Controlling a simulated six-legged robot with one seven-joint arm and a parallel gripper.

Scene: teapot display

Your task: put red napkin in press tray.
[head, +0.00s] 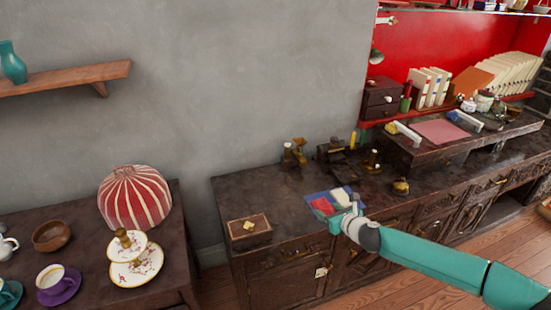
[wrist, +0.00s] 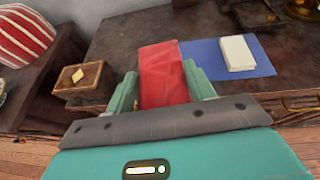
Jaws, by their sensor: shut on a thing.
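The red napkin (wrist: 163,68) is a folded red block between the two teal fingers of my gripper (wrist: 160,82), which is shut on it. It also shows as a small red patch (head: 322,204) in the head view, by my gripper (head: 334,208). A flat blue piece (wrist: 203,58), also in the head view (head: 311,197), lies on the dark cabinet top beside and partly behind the napkin. A white block (wrist: 237,53) rests on its right part. I cannot tell whether the blue piece is the press tray, or whether the napkin touches anything.
A wooden box with a gold diamond (wrist: 80,78) stands to the left on the dark cabinet (head: 285,185). Small brass items (head: 298,150) stand at the back. A striped red dome (head: 134,197) and crockery are on the left table. The cabinet top between box and blue piece is clear.

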